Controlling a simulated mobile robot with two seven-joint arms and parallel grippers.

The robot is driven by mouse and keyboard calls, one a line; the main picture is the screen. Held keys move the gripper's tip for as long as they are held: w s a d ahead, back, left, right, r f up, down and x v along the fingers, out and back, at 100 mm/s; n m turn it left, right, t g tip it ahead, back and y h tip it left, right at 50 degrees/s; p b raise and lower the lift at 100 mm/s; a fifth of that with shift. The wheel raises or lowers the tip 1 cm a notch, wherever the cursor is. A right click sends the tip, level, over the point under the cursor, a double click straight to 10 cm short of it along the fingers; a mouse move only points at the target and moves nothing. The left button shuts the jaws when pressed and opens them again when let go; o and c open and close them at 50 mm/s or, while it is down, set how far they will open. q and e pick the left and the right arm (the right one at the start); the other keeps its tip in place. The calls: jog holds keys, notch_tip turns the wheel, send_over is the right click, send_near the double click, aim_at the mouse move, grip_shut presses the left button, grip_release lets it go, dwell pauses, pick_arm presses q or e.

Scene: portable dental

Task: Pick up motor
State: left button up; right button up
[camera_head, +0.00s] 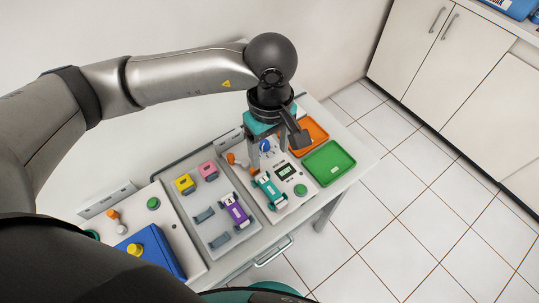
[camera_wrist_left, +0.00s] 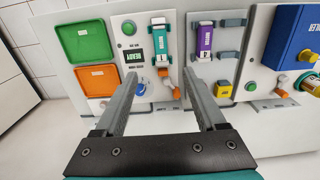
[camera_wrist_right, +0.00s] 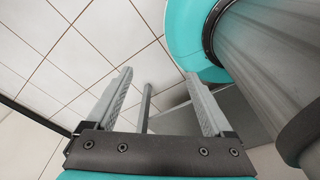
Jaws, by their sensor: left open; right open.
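No part is clearly labelled as the motor. A teal, long device (camera_head: 270,190) lies on the white panel with a small display, and also shows in the left wrist view (camera_wrist_left: 160,42). A similar purple device (camera_head: 236,209) lies on the grey panel beside it, also in the left wrist view (camera_wrist_left: 204,40). My left gripper (camera_head: 268,152) is open and empty, pointing down above the back part of the white panel. My right gripper (camera_wrist_right: 158,75) is open and empty over the tiled floor, away from the table.
A green tray (camera_head: 328,163) and an orange tray (camera_head: 309,134) stand at the table's right end. Yellow (camera_head: 185,183) and pink (camera_head: 208,170) blocks sit on the grey panel. A blue box (camera_head: 152,252) stands at the left. A wall runs behind.

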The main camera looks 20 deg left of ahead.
pick_arm(q)
send_over(269, 186)
notch_tip(269, 186, down, 9)
jog(key=shift+s+d+r, duration=0.1)
jog(key=shift+d, duration=0.05)
jog(key=shift+f, duration=0.9)
notch_tip(269, 186, down, 4)
jog(key=shift+f, duration=0.25)
pick_arm(e)
jog(key=shift+s+d+f+g, duration=0.15)
jog(key=shift+s+d, duration=0.1)
jog(key=shift+s, duration=0.35)
jog(key=shift+s+d+g, duration=0.15)
jog(key=shift+s+d, duration=0.05)
jog(key=shift+s, duration=0.4)
